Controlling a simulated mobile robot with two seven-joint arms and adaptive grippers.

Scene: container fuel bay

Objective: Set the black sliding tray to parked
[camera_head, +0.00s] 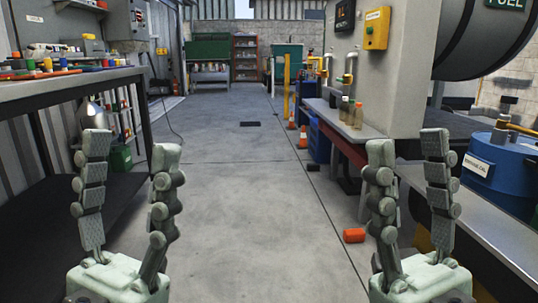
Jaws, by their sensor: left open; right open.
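I cannot clearly make out the black sliding tray. A broad black flat surface (50,225) lies low under the left workbench, but I cannot tell whether it is the tray or a shelf. My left gripper (132,146) is open and empty, fingers pointing up, in front of the workbench's near end. My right gripper (408,143) is open and empty, fingers up, in front of the right-hand bench. Neither gripper is seen touching anything.
The left workbench (70,78) carries tools and small coloured items. A grey concrete aisle (230,180) runs clear down the middle. An orange object (354,235) lies on the floor at right. A blue drum (495,172) and orange cones (303,138) stand along the right side.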

